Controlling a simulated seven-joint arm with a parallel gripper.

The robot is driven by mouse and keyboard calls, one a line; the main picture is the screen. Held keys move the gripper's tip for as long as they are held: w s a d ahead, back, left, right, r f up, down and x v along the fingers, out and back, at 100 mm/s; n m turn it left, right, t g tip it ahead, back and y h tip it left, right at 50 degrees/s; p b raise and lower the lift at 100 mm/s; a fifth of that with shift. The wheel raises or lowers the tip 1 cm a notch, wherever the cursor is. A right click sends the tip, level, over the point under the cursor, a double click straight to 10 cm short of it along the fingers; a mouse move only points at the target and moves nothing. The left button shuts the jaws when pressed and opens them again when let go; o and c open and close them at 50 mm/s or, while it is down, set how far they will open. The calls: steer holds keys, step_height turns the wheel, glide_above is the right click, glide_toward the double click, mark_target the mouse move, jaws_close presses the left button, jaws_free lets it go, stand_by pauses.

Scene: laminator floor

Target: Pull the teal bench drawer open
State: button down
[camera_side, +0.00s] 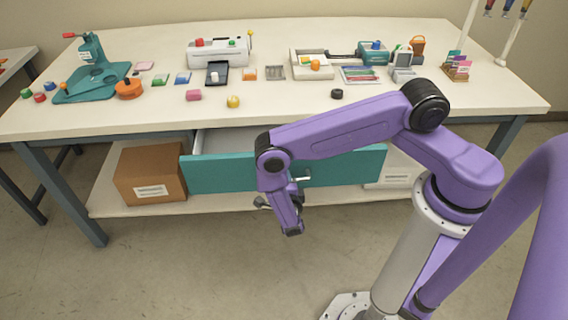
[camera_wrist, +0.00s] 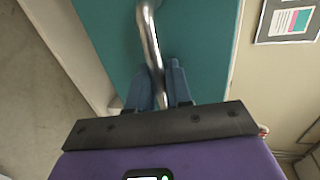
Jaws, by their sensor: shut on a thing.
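The teal bench drawer (camera_side: 222,172) hangs under the worktop and stands partly out, with its pale inside (camera_side: 222,141) showing above the front. In the wrist view its teal front (camera_wrist: 205,45) fills the middle, with a curved metal handle (camera_wrist: 150,40) on it. My gripper (camera_wrist: 160,88) is shut on the handle, with one blue-grey finger on each side of the bar. In the side view my purple arm hides the middle of the drawer front and most of the grip; a bit of the handle (camera_side: 301,179) shows beside the arm.
A cardboard box (camera_side: 150,174) sits on the lower shelf left of the drawer, and a white box (camera_side: 394,176) is on the right. The worktop (camera_side: 290,105) holds a teal press (camera_side: 92,70), a white laminator (camera_side: 219,53) and several small items.

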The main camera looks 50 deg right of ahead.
steer(key=f+v, duration=0.2)
steer(key=v, duration=1)
steer(key=shift+s+a+f, duration=0.15)
steer(key=shift+f, duration=0.05)
steer(key=c, duration=1.2)
jaws_free()
steer(key=v, duration=1.7)
steer(key=shift+s+a, duration=0.15)
steer(key=shift+a, duration=0.05)
